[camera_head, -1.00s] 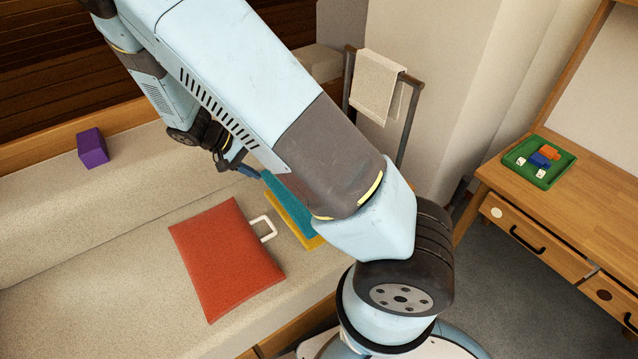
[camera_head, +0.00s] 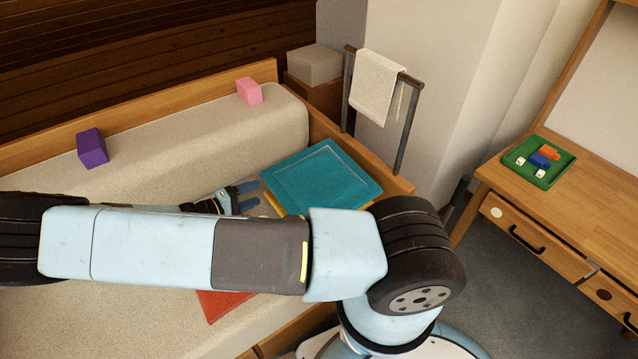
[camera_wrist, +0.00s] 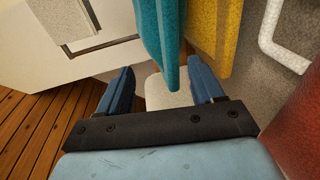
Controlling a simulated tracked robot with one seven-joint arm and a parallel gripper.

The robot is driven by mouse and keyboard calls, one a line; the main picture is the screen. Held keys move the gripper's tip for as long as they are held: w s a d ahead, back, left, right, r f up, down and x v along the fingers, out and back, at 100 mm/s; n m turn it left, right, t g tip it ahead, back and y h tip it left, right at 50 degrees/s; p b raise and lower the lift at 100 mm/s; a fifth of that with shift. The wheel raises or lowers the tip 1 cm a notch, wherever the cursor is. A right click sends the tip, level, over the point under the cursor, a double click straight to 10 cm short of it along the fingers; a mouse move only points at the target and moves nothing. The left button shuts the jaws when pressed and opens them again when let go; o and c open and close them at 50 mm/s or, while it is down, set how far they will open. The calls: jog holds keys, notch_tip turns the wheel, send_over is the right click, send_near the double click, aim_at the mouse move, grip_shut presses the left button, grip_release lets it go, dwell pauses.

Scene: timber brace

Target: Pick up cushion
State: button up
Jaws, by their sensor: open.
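A teal cushion (camera_head: 320,178) lies on a yellow cushion (camera_head: 358,204) at the right end of the sofa seat. A red cushion (camera_head: 222,304) lies nearer, mostly hidden behind my arm. My gripper (camera_head: 250,197) is open and empty, just left of the teal cushion, with its fingers pointing toward it. In the wrist view, the edges of the teal cushion (camera_wrist: 160,35) and yellow cushion (camera_wrist: 215,38) show ahead. The teal edge appears between the fingers; I cannot tell whether it touches them. The red cushion (camera_wrist: 302,130) is at the right edge.
A white handle (camera_wrist: 272,45) shows beside the red cushion. Purple (camera_head: 92,148) and pink (camera_head: 249,91) blocks sit on the sofa backrest (camera_head: 190,125). A towel rack (camera_head: 405,125) stands behind the sofa's right end. A desk (camera_head: 590,205) with a green tray (camera_head: 520,161) is at right.

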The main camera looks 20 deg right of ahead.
aim_at(273, 174)
notch_tip(273, 174, down, 4)
jog(key=w+a+n+t+h, duration=0.1)
jog(key=a+n+t, duration=0.1)
jog(key=t, duration=0.3)
jog(key=shift+w+a+x, duration=0.1)
jog(key=shift+w+x, duration=0.05)
jog(key=shift+x, duration=2.15)
jog(key=shift+w+a+x, duration=0.1)
jog(key=shift+x, duration=2.15)
jog(key=shift+w+x, duration=0.15)
jog(key=shift+x, duration=2.15)
jog(key=shift+r, duration=0.15)
grip_shut()
notch_tip(273, 174, up, 38)
